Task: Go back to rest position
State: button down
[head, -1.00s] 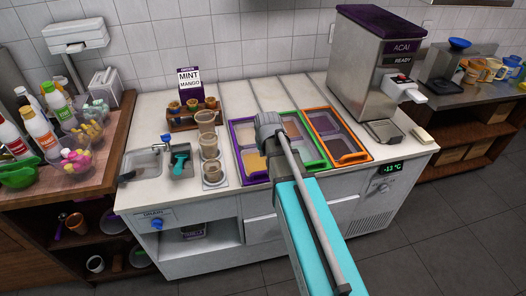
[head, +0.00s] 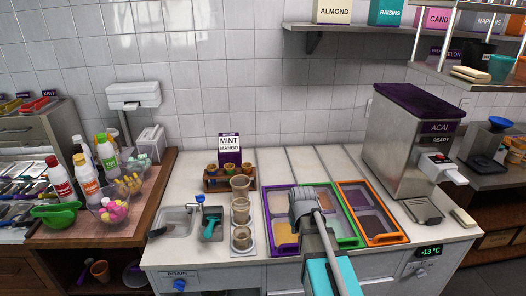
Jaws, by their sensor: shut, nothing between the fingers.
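The arm covers part of the purple-framed tray (head: 270,222) and the green-framed tray (head: 354,236).
The orange-framed tray (head: 388,239) and the acai machine (head: 407,135) stand right of my arm. A shelf (head: 345,37) hangs above. Bottles (head: 84,177) stand on the left counter.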

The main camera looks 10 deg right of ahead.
jog(key=s+a+g, duration=0.2)
jog(key=s+g, duration=0.1)
jog(key=s, duration=1)
jog(key=shift+f, duration=0.3)
jog(key=shift+d, duration=0.15)
dwell(0.4)
